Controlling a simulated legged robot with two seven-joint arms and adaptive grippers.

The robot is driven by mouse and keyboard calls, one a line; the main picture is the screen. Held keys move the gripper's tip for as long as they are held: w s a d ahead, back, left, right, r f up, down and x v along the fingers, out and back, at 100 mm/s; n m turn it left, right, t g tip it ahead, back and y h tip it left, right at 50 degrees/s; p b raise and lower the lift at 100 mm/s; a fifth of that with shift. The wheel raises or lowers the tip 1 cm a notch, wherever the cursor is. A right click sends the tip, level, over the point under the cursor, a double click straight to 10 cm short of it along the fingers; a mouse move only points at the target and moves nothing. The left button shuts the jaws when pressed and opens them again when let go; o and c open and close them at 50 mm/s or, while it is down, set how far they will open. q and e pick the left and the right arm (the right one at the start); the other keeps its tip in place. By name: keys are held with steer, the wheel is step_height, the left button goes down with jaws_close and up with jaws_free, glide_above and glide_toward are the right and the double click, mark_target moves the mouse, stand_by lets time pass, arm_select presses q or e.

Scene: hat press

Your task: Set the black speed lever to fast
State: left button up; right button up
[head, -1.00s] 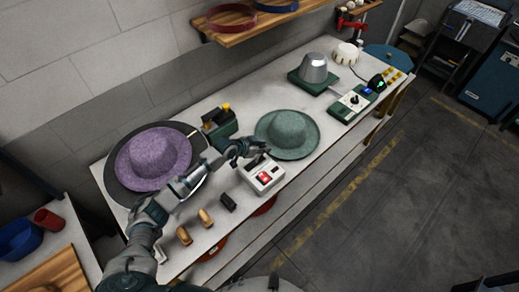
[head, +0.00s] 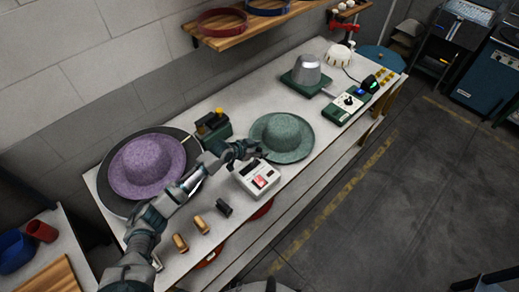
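A white control box (head: 258,181) with a red switch (head: 260,182) sits near the front edge of the bench, in front of the green hat (head: 282,137). A dark part shows at the box's back edge, beside my gripper. It is too small to tell whether this is the black speed lever or how it is set. My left gripper (head: 250,150) is just behind the box, between it and the green hat. Its fingertips are close to the box's back edge, but I cannot tell whether they touch anything or are open. My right gripper is not in view.
A purple hat (head: 147,166) lies on a dark round plate at the left. A black block (head: 223,209) and two wooden-handled pieces (head: 199,224) lie along the front edge. A metal hat form (head: 307,71) and a green control unit (head: 346,105) stand farther right.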

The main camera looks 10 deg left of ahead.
arm_select(q)
steer(key=shift+s+a, duration=0.1)
steer(key=shift+s, duration=0.05)
steer(key=v, duration=1.1)
steer(key=shift+a+r, duration=0.2)
steer(key=shift+a, duration=0.1)
steer(key=shift+s, duration=0.1)
